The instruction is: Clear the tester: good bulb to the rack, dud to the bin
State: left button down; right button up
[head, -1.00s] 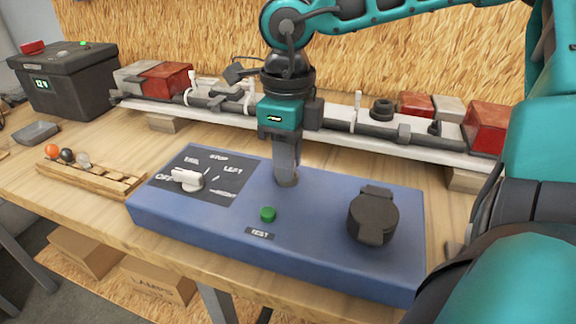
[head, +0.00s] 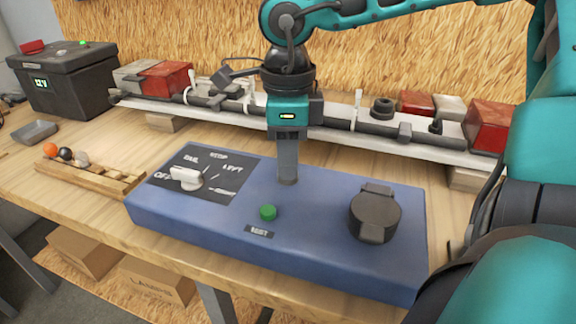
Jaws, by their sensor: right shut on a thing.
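The blue tester (head: 325,235) lies on the bench, with a dial, a green button (head: 268,212) and a round black capped socket (head: 375,214) on top. My right gripper (head: 287,181) points straight down at the tester's back edge, behind the green button. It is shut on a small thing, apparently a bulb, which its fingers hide. I cannot tell whether that bulb is good or a dud. My left gripper is not in view.
A grey tray (head: 36,131), perhaps the bin, sits at the far left. A black battery box (head: 65,82) stands behind it. A white trailer light bar (head: 345,118) with red lamps runs along the back. The rack's right part looks empty. Cardboard boxes (head: 150,283) sit below the bench.

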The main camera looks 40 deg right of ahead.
dwell(0.3)
jog(key=n, duration=0.3)
jog(key=shift+n, duration=0.4)
jog(key=n, duration=0.3)
jog(key=shift+n+b, duration=0.3)
jog(key=shift+b, duration=0.05)
jog(key=shift+r, duration=0.1)
jog(key=shift+r+p, duration=1.7)
jog(key=shift+r, duration=0.75)
